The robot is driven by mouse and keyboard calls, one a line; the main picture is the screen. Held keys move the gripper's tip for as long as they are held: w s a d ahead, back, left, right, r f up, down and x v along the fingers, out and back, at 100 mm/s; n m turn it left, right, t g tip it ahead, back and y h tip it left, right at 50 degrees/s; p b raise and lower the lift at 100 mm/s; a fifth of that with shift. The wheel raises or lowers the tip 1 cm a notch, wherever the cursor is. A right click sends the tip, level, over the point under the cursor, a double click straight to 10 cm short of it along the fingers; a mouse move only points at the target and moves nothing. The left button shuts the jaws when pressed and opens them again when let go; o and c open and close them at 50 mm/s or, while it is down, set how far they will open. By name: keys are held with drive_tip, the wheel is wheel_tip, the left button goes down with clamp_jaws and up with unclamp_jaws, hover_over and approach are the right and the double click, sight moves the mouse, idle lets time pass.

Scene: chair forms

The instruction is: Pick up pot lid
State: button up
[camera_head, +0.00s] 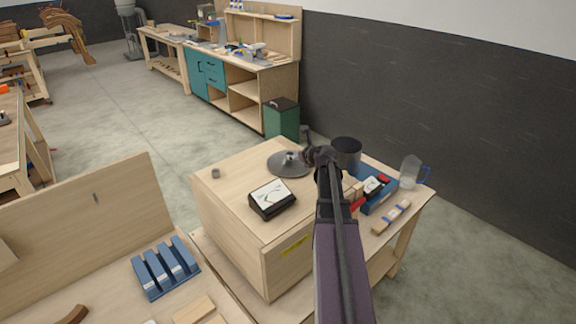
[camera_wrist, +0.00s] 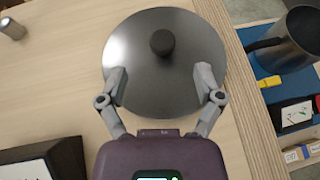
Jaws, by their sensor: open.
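The pot lid (camera_wrist: 165,85) is a round dark grey disc with a black knob (camera_wrist: 162,43) at its centre. It lies on the light wooden box top (camera_wrist: 60,80). The lid (camera_head: 283,166) also shows in the head view, near the far right edge of the box. My gripper (camera_wrist: 160,82) is open, with its two fingers spread over the near half of the lid, one at each side, and the knob beyond the fingertips. I cannot tell whether the fingers touch the lid. In the head view my gripper (camera_head: 306,156) is at the lid's right side, partly hidden by my arm.
A black meter (camera_head: 271,199) stands on the box in front of the lid, and a small grey cylinder (camera_head: 215,173) stands to the left. Right of the box are a dark pot (camera_head: 346,153), a blue tray (camera_head: 381,199) and a clear jug (camera_head: 409,172).

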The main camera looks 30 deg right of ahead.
sight(291, 154)
drive_tip(key=shift+w, duration=0.1)
drive_tip(key=shift+b+x, duration=1.3)
drive_tip(key=shift+x, duration=1.2)
drive_tip(key=shift+d+f, duration=0.1)
drive_tip(key=shift+d, duration=0.05)
clamp_jaws()
